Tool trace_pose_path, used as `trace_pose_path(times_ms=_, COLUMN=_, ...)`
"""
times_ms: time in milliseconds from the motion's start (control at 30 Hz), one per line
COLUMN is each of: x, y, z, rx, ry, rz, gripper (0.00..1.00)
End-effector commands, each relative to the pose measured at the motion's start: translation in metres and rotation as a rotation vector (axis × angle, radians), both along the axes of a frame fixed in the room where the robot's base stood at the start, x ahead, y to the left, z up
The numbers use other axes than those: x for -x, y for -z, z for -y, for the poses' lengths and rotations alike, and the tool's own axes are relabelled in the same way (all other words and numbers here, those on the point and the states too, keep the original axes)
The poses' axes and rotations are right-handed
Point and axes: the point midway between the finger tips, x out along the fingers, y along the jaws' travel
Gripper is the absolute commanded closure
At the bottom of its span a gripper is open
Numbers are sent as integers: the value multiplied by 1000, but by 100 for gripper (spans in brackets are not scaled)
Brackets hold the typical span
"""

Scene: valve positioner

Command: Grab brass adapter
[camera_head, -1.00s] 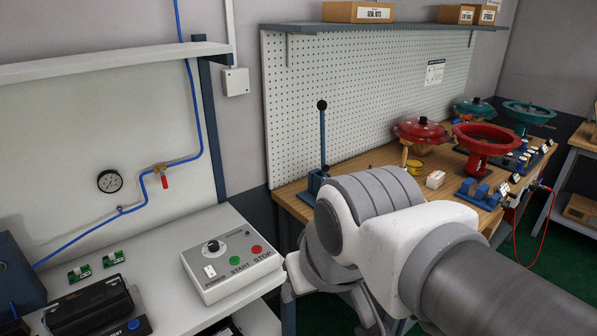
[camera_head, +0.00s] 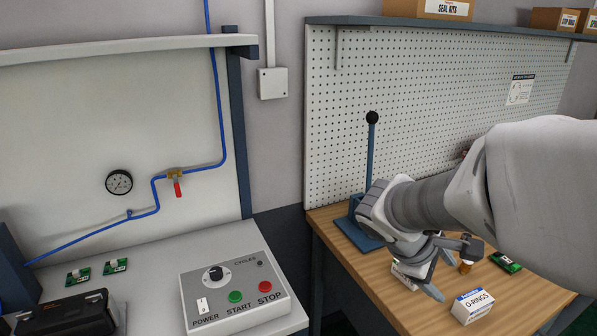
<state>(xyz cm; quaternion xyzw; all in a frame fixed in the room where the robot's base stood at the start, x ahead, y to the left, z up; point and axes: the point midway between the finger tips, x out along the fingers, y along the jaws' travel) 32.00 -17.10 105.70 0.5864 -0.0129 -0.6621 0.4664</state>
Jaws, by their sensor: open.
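A small brass-coloured piece (camera_head: 465,267), which looks like the brass adapter, stands on the wooden bench in the head view. It is partly hidden by my gripper, so its full shape does not show. My gripper (camera_head: 452,270) is open and low over the bench, with its fingers spread close to the left of the brass piece. I cannot tell whether a finger touches it or whether it lies between the fingers.
An O-rings box (camera_head: 472,306) stands in front of my gripper, and another white box (camera_head: 404,278) is partly under it. A green circuit board (camera_head: 506,262) lies to the right. A blue lever press (camera_head: 370,180) stands behind left. The wooden bench's (camera_head: 385,310) front left is clear.

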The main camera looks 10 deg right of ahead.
Motion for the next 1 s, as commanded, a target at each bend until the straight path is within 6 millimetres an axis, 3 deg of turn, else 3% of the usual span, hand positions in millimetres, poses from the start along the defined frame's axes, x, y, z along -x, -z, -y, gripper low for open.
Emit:
trace_pose_path(times_ms=33, x=-8, y=16, z=12, rx=57, ry=-47, rz=-63, gripper=31)
trace_pose_path(times_ms=300, x=-63, y=68, z=63, rx=359, ry=-357, rz=-388, gripper=31)
trace_pose_path(times_ms=600, x=-117, y=127, z=88, rx=587, ry=-670, rz=-670, gripper=31)
trace_pose_path(times_ms=833, x=-132, y=145, z=96, rx=641, ry=-754, rz=-737, gripper=31)
trace_pose_path(times_ms=1000, x=-140, y=157, z=122, rx=642, ry=-755, rz=-739, gripper=31)
